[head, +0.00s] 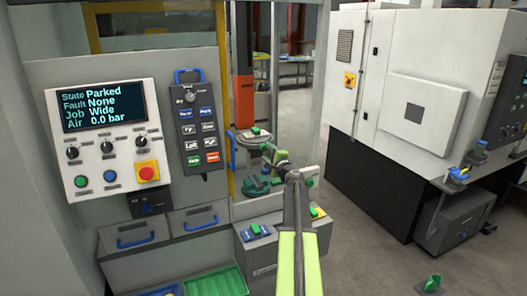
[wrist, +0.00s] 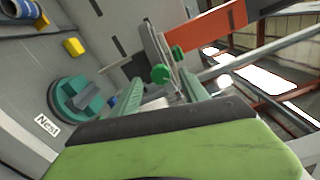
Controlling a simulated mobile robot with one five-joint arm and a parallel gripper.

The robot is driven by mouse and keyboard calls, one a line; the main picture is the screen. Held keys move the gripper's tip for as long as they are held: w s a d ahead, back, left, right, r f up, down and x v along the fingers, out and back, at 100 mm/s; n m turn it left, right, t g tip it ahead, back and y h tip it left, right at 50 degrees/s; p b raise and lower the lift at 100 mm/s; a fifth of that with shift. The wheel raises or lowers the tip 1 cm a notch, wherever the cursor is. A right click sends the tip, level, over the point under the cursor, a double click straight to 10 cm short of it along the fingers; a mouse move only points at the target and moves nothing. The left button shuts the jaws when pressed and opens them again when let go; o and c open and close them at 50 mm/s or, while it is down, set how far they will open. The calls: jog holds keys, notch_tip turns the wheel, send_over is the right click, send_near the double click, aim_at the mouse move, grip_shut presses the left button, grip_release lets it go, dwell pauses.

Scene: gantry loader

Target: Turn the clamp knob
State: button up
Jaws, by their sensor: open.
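The control panel (head: 97,182) at the left in the head view carries black knobs, among them a left knob (head: 72,153) and a middle knob (head: 107,147). Their small labels are too small to read, so I cannot tell which is the clamp knob. My gripper (head: 266,148) is out in front of the cell opening, to the right of the panel and apart from it. In the wrist view my gripper (wrist: 163,82) has its two green fingers apart, with nothing held. A green round piece (wrist: 160,74) shows beyond the fingertips.
The panel's screen (head: 102,107) reads Parked, None, Wide and 0.0 bar. A dark pendant (head: 195,130) hangs right of the panel. Drawers with blue handles (head: 137,241) sit below. A teal nest fixture (wrist: 78,98) is left in the wrist view. Open floor (head: 375,230) lies right.

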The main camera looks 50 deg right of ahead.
jog(key=v, duration=1.4)
jog(key=shift+w, duration=0.1)
